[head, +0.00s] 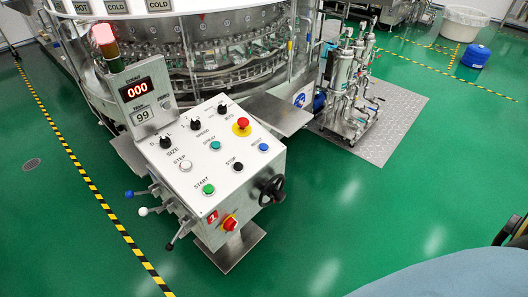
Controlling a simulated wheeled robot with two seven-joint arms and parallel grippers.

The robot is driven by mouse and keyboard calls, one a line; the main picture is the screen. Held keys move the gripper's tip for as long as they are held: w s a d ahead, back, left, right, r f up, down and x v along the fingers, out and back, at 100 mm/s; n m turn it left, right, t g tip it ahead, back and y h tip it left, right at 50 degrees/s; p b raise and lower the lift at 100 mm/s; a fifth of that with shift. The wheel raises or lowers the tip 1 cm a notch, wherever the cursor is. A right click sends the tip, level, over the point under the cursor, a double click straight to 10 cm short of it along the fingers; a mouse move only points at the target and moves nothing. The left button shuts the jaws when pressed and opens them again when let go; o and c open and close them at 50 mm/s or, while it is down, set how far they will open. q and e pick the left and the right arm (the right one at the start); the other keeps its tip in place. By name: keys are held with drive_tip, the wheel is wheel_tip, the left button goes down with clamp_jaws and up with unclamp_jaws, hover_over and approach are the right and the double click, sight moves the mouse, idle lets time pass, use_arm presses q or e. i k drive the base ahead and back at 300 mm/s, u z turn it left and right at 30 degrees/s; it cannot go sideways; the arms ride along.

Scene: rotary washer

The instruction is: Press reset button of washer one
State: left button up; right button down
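The control panel of washer one (225,170) stands left of centre in the head view, with a red "1" plate (212,217) on its front. The blue reset button (263,147) is at the right side of its sloping top. Near it are the black stop button (238,167), the teal spray button (215,146) and a red emergency knob on yellow (242,124). A green start button (208,189) and a white step button (185,166) are further left. Nothing covers the reset button. Neither gripper shows in this view.
A red switch (229,222), a black handwheel (272,190) and levers (148,210) stick out from the panel box. The round washer (215,50) stands behind. A pump unit (350,85) stands on a metal plate (385,130). The green floor (350,210) right of the panel is clear.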

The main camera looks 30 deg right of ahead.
sight(263, 147)
drive_tip(key=z, duration=0.55)
drive_tip(key=k, duration=0.6)
drive_tip(key=u, duration=0.3)
drive_tip(key=i, duration=0.75)
drive_tip(key=u, duration=0.5)
drive_tip(key=i, duration=0.85)
drive_tip(key=z, duration=1.15)
drive_tip(key=i, duration=0.35)
drive_tip(key=z, duration=0.3)
